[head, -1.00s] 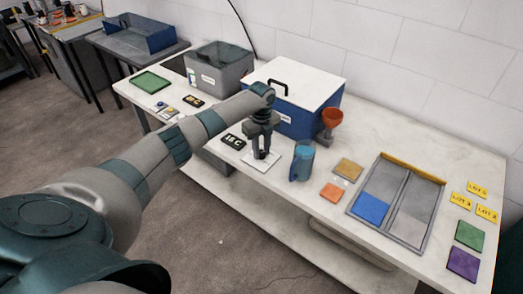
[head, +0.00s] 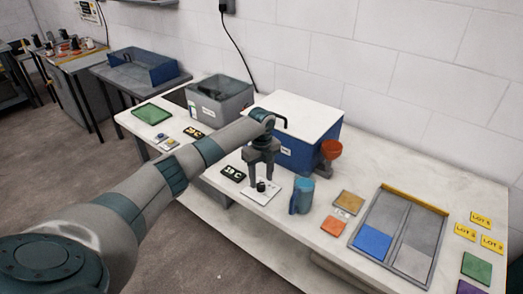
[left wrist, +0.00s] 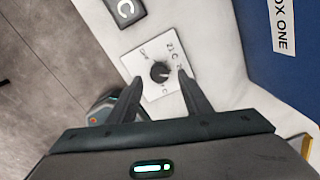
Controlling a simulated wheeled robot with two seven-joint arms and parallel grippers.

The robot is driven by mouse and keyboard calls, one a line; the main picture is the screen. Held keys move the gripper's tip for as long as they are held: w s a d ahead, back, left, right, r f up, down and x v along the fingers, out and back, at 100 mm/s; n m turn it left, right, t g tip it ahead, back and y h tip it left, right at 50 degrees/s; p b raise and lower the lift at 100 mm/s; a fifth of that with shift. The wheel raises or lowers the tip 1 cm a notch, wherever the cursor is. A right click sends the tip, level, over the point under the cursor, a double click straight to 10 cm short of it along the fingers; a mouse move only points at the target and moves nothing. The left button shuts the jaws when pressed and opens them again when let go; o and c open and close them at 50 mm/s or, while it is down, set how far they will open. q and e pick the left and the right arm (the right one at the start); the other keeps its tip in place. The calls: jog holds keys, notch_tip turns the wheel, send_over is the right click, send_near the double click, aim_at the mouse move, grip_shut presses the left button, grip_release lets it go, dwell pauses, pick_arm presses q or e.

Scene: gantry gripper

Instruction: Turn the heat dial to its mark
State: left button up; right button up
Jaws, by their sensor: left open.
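The heat dial (head: 261,186) is a small black knob on a white square plate (head: 273,196) at the table's front edge. In the left wrist view the knob (left wrist: 159,72) sits on its plate (left wrist: 143,66), with a printed "21 C" at its upper right and other marks partly hidden. My left gripper (head: 261,177) points down above the knob, open and apart from it. In the left wrist view its fingers (left wrist: 159,82) stand either side of the knob's near side. A black display (head: 233,173) beside the plate seems to read 19 C. My right gripper is out of view.
A blue box with a white lid (head: 300,120) stands behind my gripper. A divided tray (head: 399,234) lies farther right.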

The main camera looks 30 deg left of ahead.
aim_at(261, 185)
pick_arm(q)
notch_tip(261, 185, up, 15)
jog(key=b, duration=0.3)
jog(key=shift+s+f, duration=0.1)
jog(key=shift+f, duration=0.05)
dwell(0.6)
